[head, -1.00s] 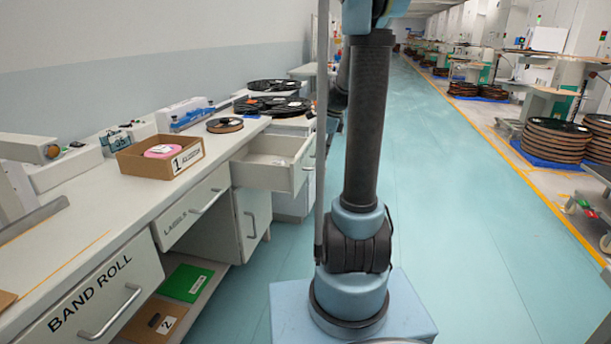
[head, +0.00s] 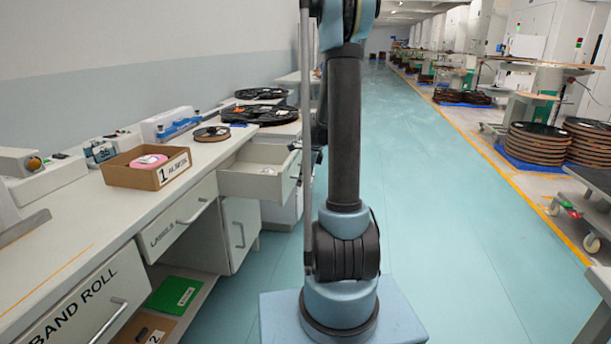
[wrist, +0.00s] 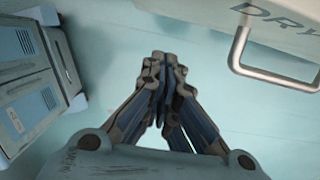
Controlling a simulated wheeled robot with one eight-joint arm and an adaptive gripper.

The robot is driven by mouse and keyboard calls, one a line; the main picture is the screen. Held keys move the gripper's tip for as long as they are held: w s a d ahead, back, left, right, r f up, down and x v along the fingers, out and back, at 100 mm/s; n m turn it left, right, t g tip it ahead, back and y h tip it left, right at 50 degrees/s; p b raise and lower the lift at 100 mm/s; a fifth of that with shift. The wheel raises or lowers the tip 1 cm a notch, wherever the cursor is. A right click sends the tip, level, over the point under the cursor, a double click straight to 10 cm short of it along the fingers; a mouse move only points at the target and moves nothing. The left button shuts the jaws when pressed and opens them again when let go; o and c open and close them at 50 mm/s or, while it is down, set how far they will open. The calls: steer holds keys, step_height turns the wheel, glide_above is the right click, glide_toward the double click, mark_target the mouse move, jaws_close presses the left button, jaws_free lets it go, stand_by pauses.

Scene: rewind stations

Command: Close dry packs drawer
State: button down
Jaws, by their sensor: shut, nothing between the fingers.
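The open drawer (head: 255,186) sticks out from the bench in the head view, left of my arm. Its inside looks mostly empty, with a small white item in it. In the wrist view a drawer front (wrist: 290,35) at the upper right bears the letters "DRY" and a metal bar handle (wrist: 250,62). My gripper (wrist: 163,58) is shut and empty, to the left of that handle and apart from it, over the floor.
The bench (head: 120,215) runs along the left, with a cardboard box (head: 150,166) holding a pink roll, and reels (head: 262,113) farther back. A labels drawer (head: 182,215) and a band roll drawer (head: 85,305) are shut. The aisle floor (head: 425,200) is clear.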

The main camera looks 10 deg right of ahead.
steer(key=a, duration=0.1)
steer(key=w+a, duration=0.1)
steer(key=a, duration=0.1)
steer(key=shift+w+a+f, duration=0.1)
steer(key=shift+w+a, duration=0.2)
steer(key=shift+a, duration=0.1)
